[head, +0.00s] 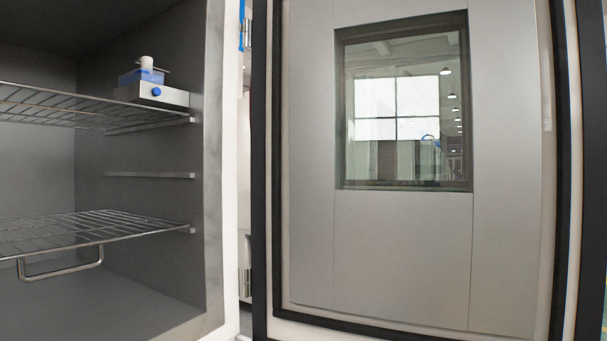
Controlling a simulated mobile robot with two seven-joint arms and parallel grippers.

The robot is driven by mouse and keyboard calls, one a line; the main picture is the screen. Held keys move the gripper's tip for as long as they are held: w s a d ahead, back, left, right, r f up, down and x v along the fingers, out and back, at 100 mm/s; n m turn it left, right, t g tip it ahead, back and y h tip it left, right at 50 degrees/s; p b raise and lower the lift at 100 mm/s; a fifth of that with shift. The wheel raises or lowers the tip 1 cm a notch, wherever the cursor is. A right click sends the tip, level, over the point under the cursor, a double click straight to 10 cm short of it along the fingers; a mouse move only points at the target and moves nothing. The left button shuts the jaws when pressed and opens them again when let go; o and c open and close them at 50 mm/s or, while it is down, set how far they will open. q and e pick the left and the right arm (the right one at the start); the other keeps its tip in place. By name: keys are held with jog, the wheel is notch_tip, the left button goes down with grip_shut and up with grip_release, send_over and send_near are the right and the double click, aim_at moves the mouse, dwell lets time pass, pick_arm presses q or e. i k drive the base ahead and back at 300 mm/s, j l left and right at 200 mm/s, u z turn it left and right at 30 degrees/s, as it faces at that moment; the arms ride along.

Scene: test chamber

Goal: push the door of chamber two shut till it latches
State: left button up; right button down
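The chamber door (403,260) stands wide open on the right in the head view, its grey inner face with a dark seal around the edge turned toward me. A window (404,105) is set in its upper part. The open chamber (140,200) is on the left, with its pale front frame (230,180) beside the door's hinge side. No number shows, so I cannot tell which chamber this is. Neither of my grippers is in view.
Inside the chamber are an upper wire shelf (60,106) and a lower wire shelf (90,232) with a handle at its front. A small device with a blue knob (150,92) stands on the upper shelf. A narrow gap with hinges (245,284) separates chamber and door.

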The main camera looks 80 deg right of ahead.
aim_at(515, 249)
jog(key=z, duration=1.75)
jog(key=j+z, duration=0.1)
jog(key=z, duration=0.3)
jog(key=j+z, duration=0.1)
jog(key=z, duration=0.3)
jog(key=j+z, duration=0.1)
jog(key=z, duration=0.3)
jog(key=j+z, duration=0.1)
jog(key=z, duration=0.3)
jog(key=k+j+z, duration=0.15)
jog(key=j, duration=0.15)
